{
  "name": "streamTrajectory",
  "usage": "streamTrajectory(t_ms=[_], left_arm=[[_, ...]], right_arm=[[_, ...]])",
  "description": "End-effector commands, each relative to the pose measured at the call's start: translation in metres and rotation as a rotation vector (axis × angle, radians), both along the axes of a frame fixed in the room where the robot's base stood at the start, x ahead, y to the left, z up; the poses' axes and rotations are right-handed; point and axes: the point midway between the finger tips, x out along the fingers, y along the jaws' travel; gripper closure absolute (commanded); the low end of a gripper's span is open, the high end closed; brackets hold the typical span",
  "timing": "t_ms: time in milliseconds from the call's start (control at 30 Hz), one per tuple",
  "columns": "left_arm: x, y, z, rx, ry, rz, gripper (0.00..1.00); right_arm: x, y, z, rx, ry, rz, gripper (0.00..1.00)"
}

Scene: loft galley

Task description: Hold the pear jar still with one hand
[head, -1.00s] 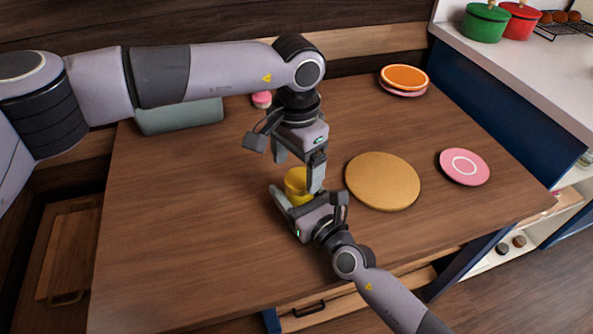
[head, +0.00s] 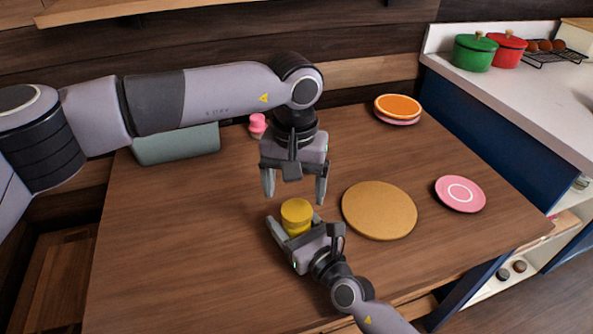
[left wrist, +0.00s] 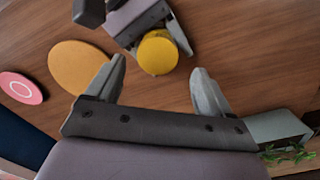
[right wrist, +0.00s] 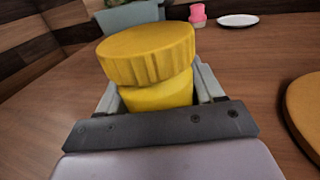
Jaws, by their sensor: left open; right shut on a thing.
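The pear jar is a yellow jar with a ridged yellow lid (head: 297,211), standing upright on the wooden table. My right gripper (head: 291,231) is shut around the jar's body below the lid, and the right wrist view shows the jar (right wrist: 158,96) between its fingers. My left gripper (head: 294,190) is open and empty just above and behind the jar, fingers pointing down. In the left wrist view, the lid (left wrist: 158,53) lies beyond the open fingers, apart from them. The jar's lower part is partly hidden by my right gripper.
A round tan board (head: 380,210) lies right of the jar, with a pink plate (head: 460,194) beyond. An orange plate (head: 398,105) on a pink one, a pink jar (head: 258,125) and a grey-green bin (head: 177,144) stand at the back. The table's left part is clear.

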Motion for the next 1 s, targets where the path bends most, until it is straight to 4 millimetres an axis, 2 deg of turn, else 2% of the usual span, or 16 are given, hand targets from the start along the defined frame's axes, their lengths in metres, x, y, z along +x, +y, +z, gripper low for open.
streamTrajectory(t_ms=[1000], left_arm=[[0.002, -0.005, 0.015, -0.006, 0.001, 1.690, 0.18]], right_arm=[[0.000, 0.000, -0.001, -0.001, 0.002, 0.001, 1.00]])
